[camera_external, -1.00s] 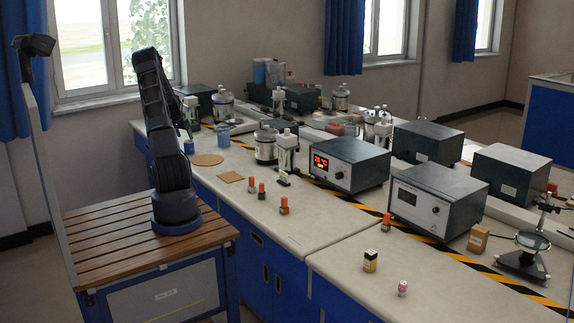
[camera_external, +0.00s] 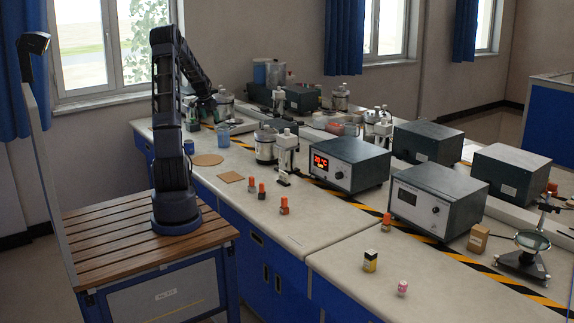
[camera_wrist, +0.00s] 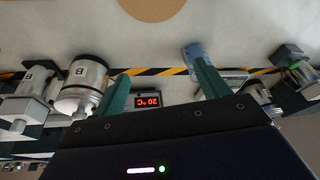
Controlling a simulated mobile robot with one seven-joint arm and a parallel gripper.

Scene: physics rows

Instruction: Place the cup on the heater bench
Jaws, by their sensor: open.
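A blue translucent cup (camera_external: 223,139) stands upright on the bench, just beyond the round cork mat. A smaller blue container (camera_external: 188,147) stands left of that mat; which one is the task's cup is unclear. In the wrist view, a blue cup (camera_wrist: 191,54) shows near the tip of the right finger; whether they touch is unclear. My gripper (camera_wrist: 160,82) has its green fingers spread, with nothing held between them. In the external view my gripper (camera_external: 207,106) is above the far left bench. A grey unit with a red temperature display (camera_external: 348,160) may be the heater bench.
The round cork mat (camera_external: 207,160) and a square mat (camera_external: 231,177) lie on the near side. Metal vessels (camera_external: 265,146) and glassware crowd the area right of my gripper. Orange-capped bottles (camera_external: 262,191) stand nearer.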

